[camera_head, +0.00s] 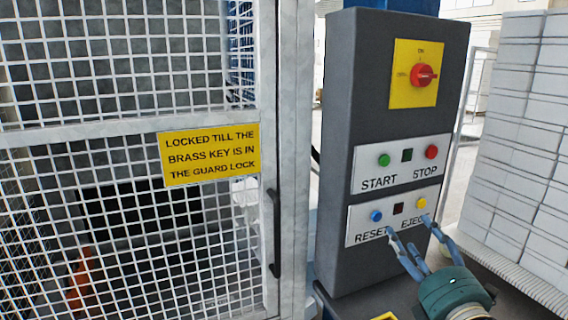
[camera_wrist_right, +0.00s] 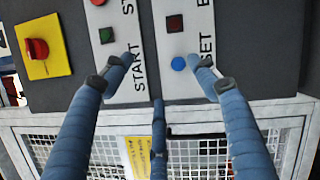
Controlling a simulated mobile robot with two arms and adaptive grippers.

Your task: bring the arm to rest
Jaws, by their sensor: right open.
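My right gripper (camera_head: 408,240) is in front of the lower part of the dark grey control panel (camera_head: 370,110). Its blue fingers are spread open and hold nothing. The fingertips are near the RESET and EJECT plate (camera_head: 352,222), with one by the RESET lettering and one by the yellow button (camera_head: 422,203). I cannot tell whether they touch the panel. In the right wrist view the spread fingers (camera_wrist_right: 160,75) show in front of the START and RESET plates, with the blue button (camera_wrist_right: 178,63) between them. My left gripper is not in view.
A white mesh guard door (camera_head: 140,130) with a black handle (camera_head: 273,233) stands left of the panel. It bears a yellow sign about a brass key. The panel has a red rotary switch (camera_head: 422,75), a green button (camera_head: 384,160) and a red button (camera_head: 431,152). Pale stacked boxes (camera_head: 525,130) stand right.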

